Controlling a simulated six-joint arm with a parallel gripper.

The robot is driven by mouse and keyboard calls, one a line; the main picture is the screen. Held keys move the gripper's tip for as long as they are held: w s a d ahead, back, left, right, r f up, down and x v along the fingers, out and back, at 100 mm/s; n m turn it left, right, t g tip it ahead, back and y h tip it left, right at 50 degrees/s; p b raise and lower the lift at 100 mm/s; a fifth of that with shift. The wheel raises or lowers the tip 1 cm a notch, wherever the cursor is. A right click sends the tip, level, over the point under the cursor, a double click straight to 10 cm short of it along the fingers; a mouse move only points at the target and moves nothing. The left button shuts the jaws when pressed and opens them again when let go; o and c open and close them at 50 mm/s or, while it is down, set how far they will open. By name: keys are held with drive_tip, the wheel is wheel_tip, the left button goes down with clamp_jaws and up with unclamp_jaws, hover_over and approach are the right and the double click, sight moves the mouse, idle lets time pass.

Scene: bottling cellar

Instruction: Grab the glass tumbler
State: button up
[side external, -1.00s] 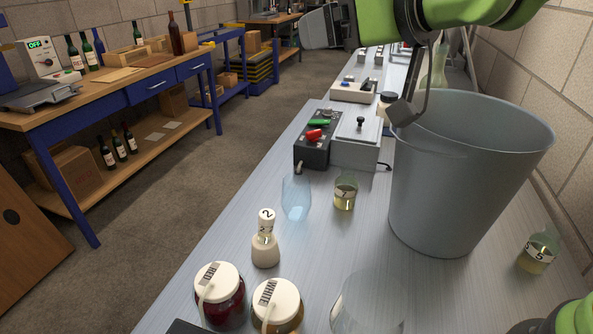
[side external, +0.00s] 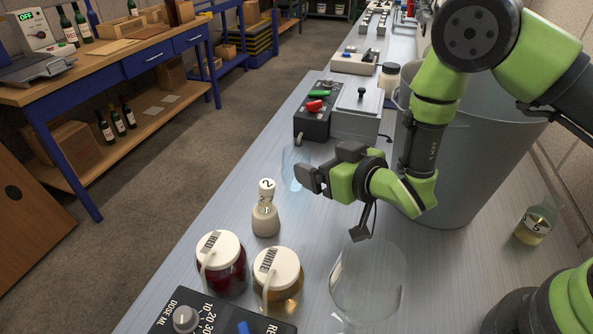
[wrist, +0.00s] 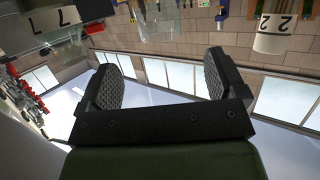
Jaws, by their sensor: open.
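The glass tumbler (side external: 292,163), clear and faintly bluish, stands upright on the grey bench. In the side view its lower right part is hidden behind my gripper (side external: 308,180). My gripper is level, its fingers pointing left, close to the tumbler; I cannot tell from this view whether they touch. In the wrist view my gripper (wrist: 160,80) has its two dark pads wide apart with nothing visible gripped between them. The tumbler is at most a faint clear shape beyond the fingertips there.
A bottle labelled 2 (side external: 265,215) stands front left of my gripper. Two lidded jars, red (side external: 221,270) and white (side external: 278,285), and a large clear glass vessel (side external: 365,285) stand in front. A grey bin (side external: 480,155) is behind my arm. A switch box (side external: 313,118) stands behind the tumbler.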

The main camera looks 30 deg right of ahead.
sight(289, 148)
drive_tip(key=shift+x, duration=4.15)
drive_tip(key=c, duration=1.1)
drive_tip(key=shift+o, duration=0.2)
drive_tip(key=shift+r, duration=0.1)
